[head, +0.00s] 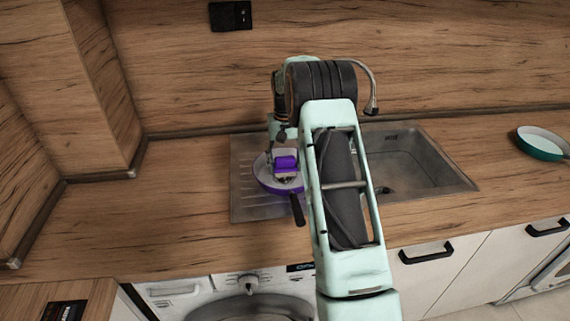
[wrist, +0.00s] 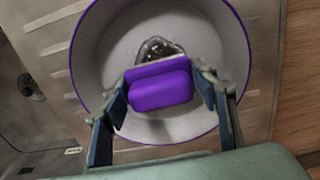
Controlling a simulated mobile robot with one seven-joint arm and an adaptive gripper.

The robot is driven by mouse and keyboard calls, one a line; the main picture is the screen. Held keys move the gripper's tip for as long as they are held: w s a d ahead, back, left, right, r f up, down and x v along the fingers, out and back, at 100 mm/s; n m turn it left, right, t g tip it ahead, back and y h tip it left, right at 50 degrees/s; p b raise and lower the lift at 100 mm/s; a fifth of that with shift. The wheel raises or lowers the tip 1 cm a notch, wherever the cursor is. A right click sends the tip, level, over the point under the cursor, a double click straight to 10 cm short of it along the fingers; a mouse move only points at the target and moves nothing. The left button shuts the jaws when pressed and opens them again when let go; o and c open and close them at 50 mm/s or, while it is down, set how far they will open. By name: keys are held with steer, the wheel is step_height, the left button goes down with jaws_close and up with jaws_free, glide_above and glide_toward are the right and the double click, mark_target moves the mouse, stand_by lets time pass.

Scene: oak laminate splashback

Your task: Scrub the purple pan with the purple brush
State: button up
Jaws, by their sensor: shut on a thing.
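The purple pan (head: 262,172) sits on the drainboard side of the sink, with its dark handle toward the counter front. In the wrist view its grey inside and purple rim (wrist: 86,45) fill the middle. My gripper (wrist: 160,88) is shut on the purple brush (wrist: 160,92), one finger on each side, and holds it over the pan's inside. The brush also shows in the head view (head: 286,164). A dark, glossy patch (wrist: 157,48) lies on the pan's inside just beyond the brush. The brush's underside is hidden, so I cannot tell whether it touches the pan.
The steel sink (head: 440,170) has its empty basin right of the pan, partly behind my arm. A teal pan (head: 543,142) stands on the counter at far right. The wooden counter (head: 150,205) left of the sink is clear. A wall rises behind.

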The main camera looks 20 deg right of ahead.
steer(key=shift+f, duration=0.6)
steer(key=shift+w, duration=0.1)
steer(key=shift+w+d, duration=0.1)
steer(key=shift+w, duration=0.3)
steer(key=shift+s+a+b, duration=0.2)
steer(key=shift+s+b, duration=0.3)
steer(key=shift+s, duration=0.55)
steer(key=shift+w+d+f+p, duration=0.1)
steer(key=shift+w+p, duration=0.25)
steer(key=shift+w, duration=0.15)
steer(key=shift+w+d+f+p, duration=0.1)
steer(key=shift+w+p, duration=0.2)
steer(key=shift+w, duration=0.2)
steer(key=shift+s, duration=0.1)
